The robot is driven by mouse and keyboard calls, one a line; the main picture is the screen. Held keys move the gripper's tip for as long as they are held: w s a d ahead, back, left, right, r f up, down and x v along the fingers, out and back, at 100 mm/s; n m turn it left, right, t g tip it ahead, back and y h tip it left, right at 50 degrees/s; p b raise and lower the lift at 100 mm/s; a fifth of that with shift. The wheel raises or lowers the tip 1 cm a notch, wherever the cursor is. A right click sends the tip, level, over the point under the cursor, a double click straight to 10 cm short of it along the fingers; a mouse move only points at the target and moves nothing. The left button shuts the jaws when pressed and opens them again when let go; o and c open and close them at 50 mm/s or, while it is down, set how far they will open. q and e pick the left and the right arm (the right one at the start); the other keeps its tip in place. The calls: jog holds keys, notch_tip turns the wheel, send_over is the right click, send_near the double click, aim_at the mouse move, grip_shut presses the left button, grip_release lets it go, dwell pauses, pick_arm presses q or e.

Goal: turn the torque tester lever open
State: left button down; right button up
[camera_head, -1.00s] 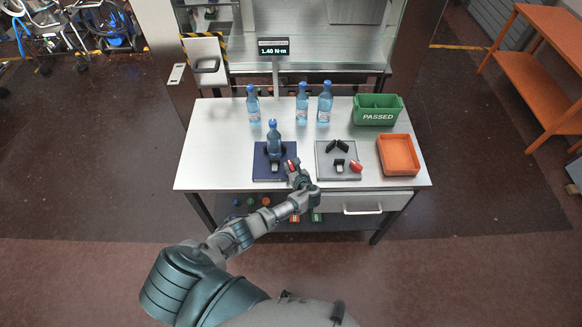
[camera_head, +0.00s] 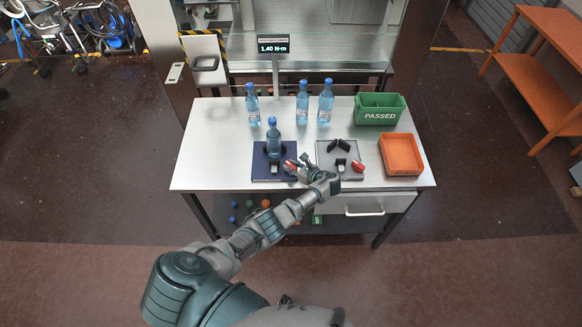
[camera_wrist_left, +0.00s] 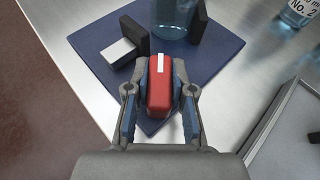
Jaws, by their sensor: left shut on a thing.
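The torque tester is a dark blue plate (camera_head: 262,174) with a blue bottle (camera_head: 273,140) upright between black jaws. Its red lever (camera_head: 290,166) is at the plate's right side. My left gripper (camera_head: 297,166) reaches in from the front right and is shut on this lever. In the left wrist view, the red lever (camera_wrist_left: 159,92), with a white stripe, sits between both fingers. The blue plate (camera_wrist_left: 95,45), a black jaw (camera_wrist_left: 199,25) and the bottle's lower part (camera_wrist_left: 174,15) show beyond. My right gripper is not in view.
A grey plate (camera_head: 325,158) with black jaws and another red lever (camera_head: 358,166) lies close on the right. Several bottles (camera_head: 302,103) stand behind. A display (camera_head: 273,46) reads 1.40 N·m. A green PASSED bin (camera_head: 379,116) and an orange tray (camera_head: 401,170) are at right.

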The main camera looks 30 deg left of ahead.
pick_arm(q)
jog(key=shift+s+d+f, duration=0.1)
jog(key=shift+s+f, duration=0.05)
jog(key=shift+f, duration=0.15)
jog(key=c, duration=1.1)
grip_release()
jog(key=shift+o, duration=0.5)
jog(key=shift+r, duration=0.1)
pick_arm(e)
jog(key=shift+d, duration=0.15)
pick_arm(q)
jog(key=shift+r, duration=0.1)
jog(key=v, duration=1.2)
